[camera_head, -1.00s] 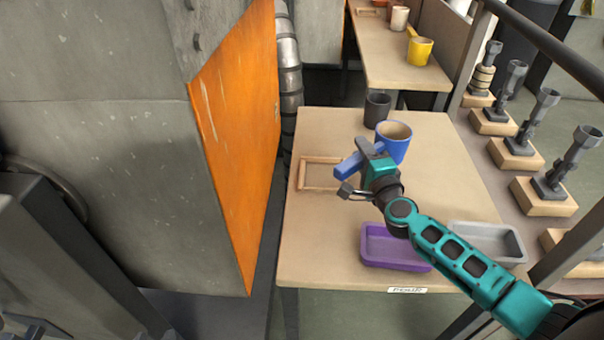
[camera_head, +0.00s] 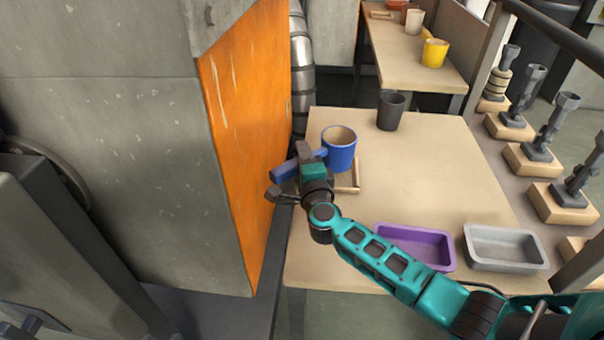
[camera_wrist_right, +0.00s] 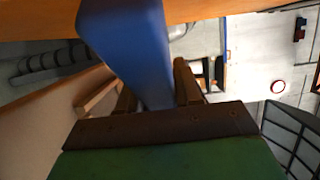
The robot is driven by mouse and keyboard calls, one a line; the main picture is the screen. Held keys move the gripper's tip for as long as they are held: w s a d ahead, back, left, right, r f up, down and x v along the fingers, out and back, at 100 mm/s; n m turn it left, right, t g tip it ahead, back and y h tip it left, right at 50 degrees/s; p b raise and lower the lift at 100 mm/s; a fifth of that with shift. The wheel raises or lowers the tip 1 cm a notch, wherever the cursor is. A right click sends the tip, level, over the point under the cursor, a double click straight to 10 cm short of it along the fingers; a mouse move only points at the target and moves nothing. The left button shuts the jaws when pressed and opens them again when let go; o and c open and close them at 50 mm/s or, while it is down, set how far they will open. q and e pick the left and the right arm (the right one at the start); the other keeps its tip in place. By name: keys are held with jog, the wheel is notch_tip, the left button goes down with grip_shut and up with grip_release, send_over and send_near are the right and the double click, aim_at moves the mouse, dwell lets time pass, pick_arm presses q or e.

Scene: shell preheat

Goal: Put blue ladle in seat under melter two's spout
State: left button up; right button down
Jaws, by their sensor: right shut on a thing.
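The blue ladle (camera_head: 340,150) is a blue cup with a tan inside and a straight blue handle. My right gripper (camera_head: 297,165) is shut on its handle, at the left part of the table. The ladle looks upright, over or near a wooden frame (camera_head: 354,178) on the tabletop; I cannot tell how far above the table it is. In the right wrist view the blue handle (camera_wrist_right: 130,50) runs between the fingers. My left gripper is not in view. No melter spout or seat can be made out for certain.
An orange panel (camera_head: 245,130) on a large grey housing stands close left of the gripper. A dark cup (camera_head: 391,110) stands at the back of the table (camera_head: 440,180). A purple tray (camera_head: 415,240) and a grey tray (camera_head: 504,250) lie in front. A yellow ladle (camera_head: 434,52) stands on the far table.

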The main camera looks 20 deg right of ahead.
notch_tip(320, 180, down, 4)
jog(key=shift+d+r+b, duration=0.1)
jog(key=shift+r+b, duration=0.15)
jog(key=shift+b, duration=0.6)
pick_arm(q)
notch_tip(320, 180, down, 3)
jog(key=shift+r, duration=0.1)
pick_arm(e)
jog(key=shift+w+a, duration=0.15)
jog(key=shift+a, duration=0.1)
jog(key=shift+f, duration=0.25)
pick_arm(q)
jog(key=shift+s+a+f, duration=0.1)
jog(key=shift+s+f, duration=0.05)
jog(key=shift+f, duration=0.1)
pick_arm(e)
jog(key=c, duration=0.8)
grip_release()
jog(key=shift+o, duration=0.2)
